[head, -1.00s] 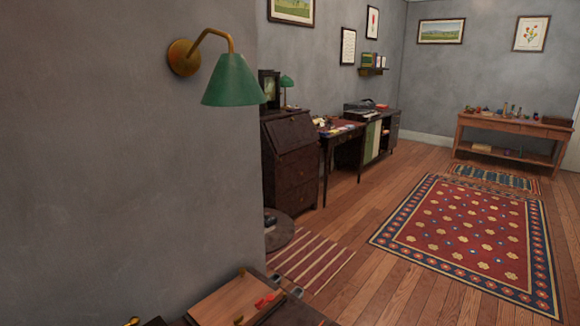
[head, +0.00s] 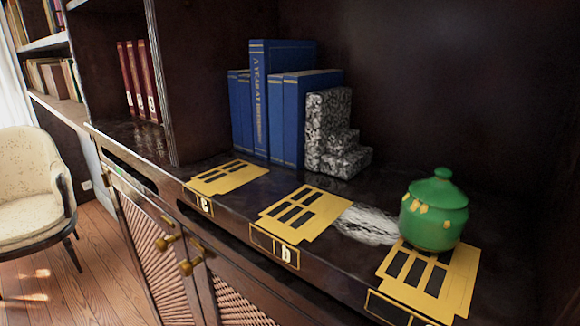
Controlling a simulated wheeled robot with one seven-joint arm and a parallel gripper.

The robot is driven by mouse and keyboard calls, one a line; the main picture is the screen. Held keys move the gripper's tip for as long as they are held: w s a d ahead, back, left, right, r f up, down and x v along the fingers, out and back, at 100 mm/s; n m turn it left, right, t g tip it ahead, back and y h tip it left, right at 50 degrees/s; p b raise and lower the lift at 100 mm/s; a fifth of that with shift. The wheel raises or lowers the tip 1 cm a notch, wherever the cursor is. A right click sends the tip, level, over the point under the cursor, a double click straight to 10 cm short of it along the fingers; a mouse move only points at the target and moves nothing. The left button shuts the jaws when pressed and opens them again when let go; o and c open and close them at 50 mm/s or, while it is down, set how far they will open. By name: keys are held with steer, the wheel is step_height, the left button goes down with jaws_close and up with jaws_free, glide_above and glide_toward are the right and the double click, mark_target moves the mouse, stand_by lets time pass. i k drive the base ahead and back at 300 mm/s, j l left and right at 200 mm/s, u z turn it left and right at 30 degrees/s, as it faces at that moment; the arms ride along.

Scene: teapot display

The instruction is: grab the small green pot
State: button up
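A small green pot (head: 434,214) with a domed, knobbed lid and yellow diamond marks stands upright on the dark cabinet shelf (head: 262,192) at the right of the head view. It sits at the back left edge of a yellow card with dark rectangular slots (head: 452,287). My gripper does not show in the head view, so I cannot see whether it holds anything.
Several blue books (head: 267,105) stand upright against a grey stepped stone block (head: 333,140) behind the shelf's middle. Two more yellow slotted cards (head: 304,212) lie left of the pot. Brass knobs (head: 186,267) stick out from the cabinet doors below. A cream armchair (head: 28,185) stands at the far left on the wooden floor.

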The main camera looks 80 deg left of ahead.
mark_target(433, 218)
steer(key=u, duration=1.3)
steer(key=k+j, duration=0.05)
